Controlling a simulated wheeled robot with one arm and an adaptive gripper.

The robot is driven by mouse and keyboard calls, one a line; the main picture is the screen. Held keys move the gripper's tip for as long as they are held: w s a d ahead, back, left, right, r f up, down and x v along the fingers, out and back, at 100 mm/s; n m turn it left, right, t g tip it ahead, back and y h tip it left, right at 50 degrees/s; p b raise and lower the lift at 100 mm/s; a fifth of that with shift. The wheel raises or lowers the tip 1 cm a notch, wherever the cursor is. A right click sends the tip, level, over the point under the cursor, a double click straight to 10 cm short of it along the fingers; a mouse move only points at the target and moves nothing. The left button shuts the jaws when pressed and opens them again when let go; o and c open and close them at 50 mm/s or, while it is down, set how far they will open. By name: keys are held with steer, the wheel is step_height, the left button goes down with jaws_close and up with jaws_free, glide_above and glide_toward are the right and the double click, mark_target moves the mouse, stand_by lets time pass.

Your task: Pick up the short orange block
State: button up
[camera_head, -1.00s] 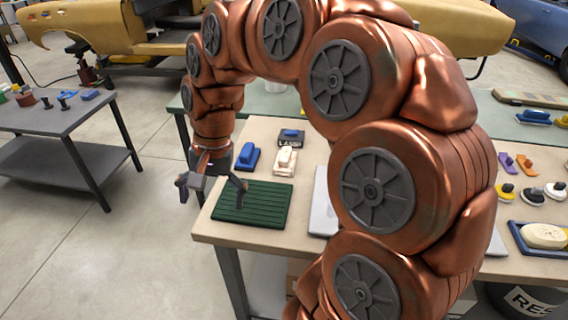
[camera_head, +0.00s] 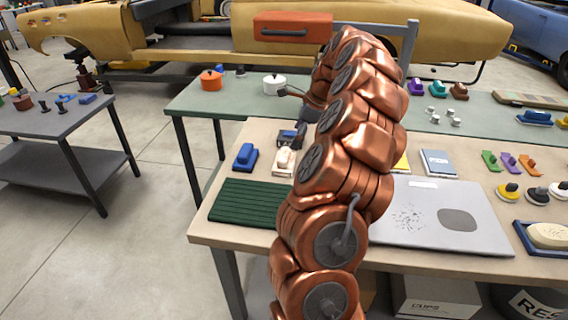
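I cannot make out a clear short orange block in this view. A small orange piece (camera_head: 527,163) lies at the right of the beige table, in a row with a purple and a green one; its shape is too small to be sure of. My gripper (camera_head: 299,128) is at the far end of my copper arm, above the back left part of the beige table. It is mostly hidden by the arm, and its fingers cannot be told apart. Whether it holds anything is hidden.
The beige table (camera_head: 258,238) holds a green ribbed mat (camera_head: 240,203), a blue block-like item (camera_head: 245,156), a grey panel (camera_head: 470,200) and a blue-rimmed tray (camera_head: 525,240). An orange pot (camera_head: 211,81) and white pot (camera_head: 272,85) stand on the green table (camera_head: 190,101) behind.

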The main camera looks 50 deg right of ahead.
mark_target(284, 153)
steer(key=shift+a+p+x, duration=0.15)
steer(key=shift+p+x, duration=0.35)
steer(key=shift+x, duration=1.4)
steer(key=shift+a+p+x, duration=0.15)
steer(key=shift+p+x, duration=0.3)
steer(key=shift+x, duration=1.4)
steer(key=shift+w+r, duration=0.1)
steer(key=shift+w, duration=0.1)
steer(key=shift+c, duration=0.4)
steer(key=c, duration=0.9)
steer(key=shift+r+b, duration=0.5)
steer(key=shift+r, duration=0.8)
steer(key=s+b, duration=0.1)
steer(key=s, duration=0.4)
steer(key=s+d+r+b, duration=0.1)
steer(key=s, duration=0.4)
steer(key=s+d+r+b, duration=0.1)
steer(key=s, duration=0.5)
steer(key=shift+r, duration=0.2)
